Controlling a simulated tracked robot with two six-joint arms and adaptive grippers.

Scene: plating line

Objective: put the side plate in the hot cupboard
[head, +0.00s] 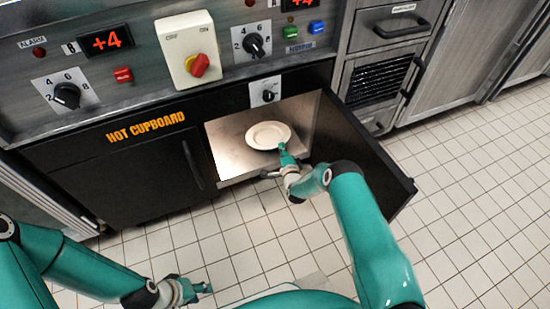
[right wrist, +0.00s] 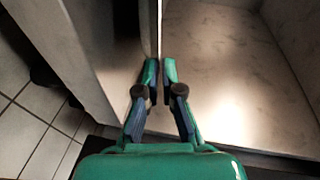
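The white side plate (head: 268,135) lies about level inside the open hot cupboard (head: 235,153), over its pale metal floor. I cannot tell whether it rests on that floor or is just above it. My right gripper (head: 284,149) reaches in from the front and is at the plate's near rim. In the right wrist view its fingertips (right wrist: 160,68) are close together, with a thin edge-on strip between them that looks like the plate rim. My left gripper (head: 198,291) is low over the tiled floor, away from the cupboard; its finger gap is unclear.
The cupboard's right door (head: 365,150) stands swung open beside my right arm. The left door (head: 130,170) is shut. A control panel with knobs (head: 255,44) runs above. Steel drawers (head: 392,25) stand to the right. Bare tiled floor (head: 470,190) lies to the right.

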